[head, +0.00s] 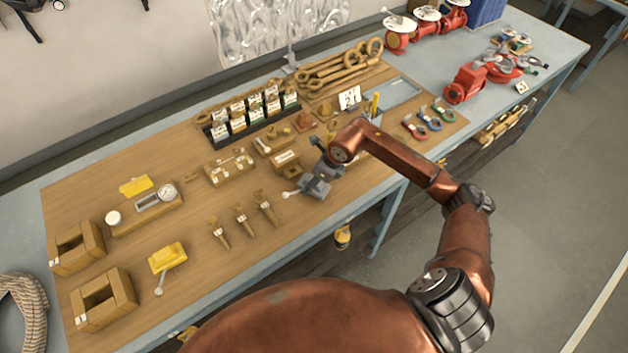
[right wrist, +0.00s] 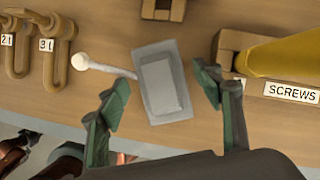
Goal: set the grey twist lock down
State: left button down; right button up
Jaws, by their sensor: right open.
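The grey twist lock (head: 315,187) sits on the wooden bench top near its front edge, its thin handle with a pale ball end pointing left. In the right wrist view the twist lock (right wrist: 163,85) is a grey rectangular block between my fingers, its handle reaching left to the ball. My right gripper (head: 324,167) is directly over it. My left gripper is not in view.
A SCREWS label (right wrist: 291,91) and a yellow part (right wrist: 280,58) are close on the right in the wrist view. Wooden blocks (head: 287,161) stand just behind.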

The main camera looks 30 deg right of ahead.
jog(key=shift+r, duration=0.15)
jog(key=b+v, duration=0.2)
jog(key=v, duration=1)
dwell(1.2)
